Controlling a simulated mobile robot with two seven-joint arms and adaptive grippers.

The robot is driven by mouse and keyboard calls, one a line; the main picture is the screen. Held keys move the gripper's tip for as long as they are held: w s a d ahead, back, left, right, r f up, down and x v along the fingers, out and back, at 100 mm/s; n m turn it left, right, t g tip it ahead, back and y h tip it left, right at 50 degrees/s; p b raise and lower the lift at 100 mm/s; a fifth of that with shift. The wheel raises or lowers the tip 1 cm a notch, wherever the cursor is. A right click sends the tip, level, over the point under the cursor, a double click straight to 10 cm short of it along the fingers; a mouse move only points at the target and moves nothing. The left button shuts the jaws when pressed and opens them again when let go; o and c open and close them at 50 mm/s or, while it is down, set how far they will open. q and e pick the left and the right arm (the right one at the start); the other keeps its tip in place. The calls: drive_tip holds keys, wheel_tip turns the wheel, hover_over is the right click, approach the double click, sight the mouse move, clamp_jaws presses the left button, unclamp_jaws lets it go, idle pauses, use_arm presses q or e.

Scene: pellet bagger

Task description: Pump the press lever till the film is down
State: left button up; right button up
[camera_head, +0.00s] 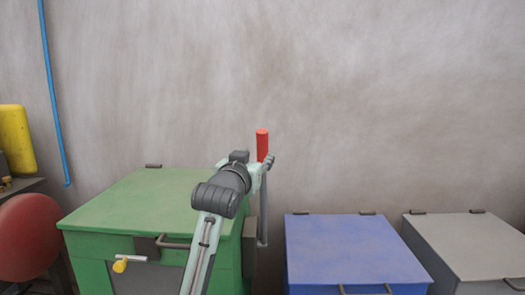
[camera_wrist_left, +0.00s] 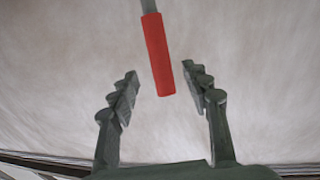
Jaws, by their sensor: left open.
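The press lever stands upright at the right side of the green machine (camera_head: 140,205). Its red grip (camera_head: 262,144) is at the top, on a grey rod (camera_head: 263,215). My left gripper (camera_head: 270,161) is at the lever's upper part in the head view, and its arm hides part of the machine. In the left wrist view the left gripper (camera_wrist_left: 165,88) is open, and the red grip (camera_wrist_left: 158,55) lies between its two fingers with a gap on each side. No film is visible. My right gripper is in neither view.
A blue lidded bin (camera_head: 350,250) and a grey lidded bin (camera_head: 470,245) stand to the right. A yellow-tipped latch (camera_head: 122,265) sticks out at the machine's front. A red round object (camera_head: 28,237) and a yellow cylinder (camera_head: 15,140) are at the left.

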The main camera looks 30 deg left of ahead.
sight(261, 151)
use_arm(q)
drive_tip(key=x, duration=0.7)
drive_tip(key=shift+p, duration=0.35)
drive_tip(key=shift+w+a, duration=0.15)
drive_tip(key=shift+w, duration=0.15)
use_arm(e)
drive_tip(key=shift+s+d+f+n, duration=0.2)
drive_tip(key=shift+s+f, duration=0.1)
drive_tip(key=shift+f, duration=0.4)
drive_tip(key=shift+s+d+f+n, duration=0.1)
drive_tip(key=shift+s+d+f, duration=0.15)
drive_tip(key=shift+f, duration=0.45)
use_arm(q)
clamp_jaws()
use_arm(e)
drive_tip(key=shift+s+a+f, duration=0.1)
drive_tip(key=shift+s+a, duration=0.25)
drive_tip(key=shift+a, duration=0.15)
